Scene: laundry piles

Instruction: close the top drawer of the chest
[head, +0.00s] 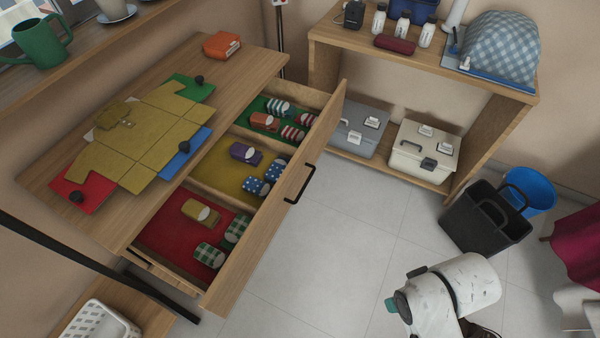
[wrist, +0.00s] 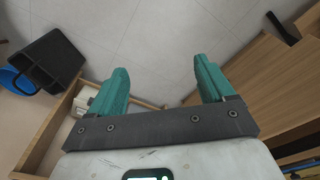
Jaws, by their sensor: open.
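The top drawer (head: 262,220) of the wooden chest (head: 238,75) is pulled far out, with rolled socks in its red, yellow and green sections. A black bar handle (head: 300,184) is on its front. My gripper (wrist: 160,78) is open and empty in the wrist view, its two teal fingers apart over bare floor. In the head view my white arm ends with a teal tip at lower right, on the floor side of the drawer front and apart from it. Wooden panels and a dark handle-like bar (wrist: 282,28) show at right in the wrist view.
A black bin (head: 485,218) and blue bin (head: 530,188) stand right, near a shelf unit (head: 490,88). Tiled floor (head: 350,235) before the drawer is clear.

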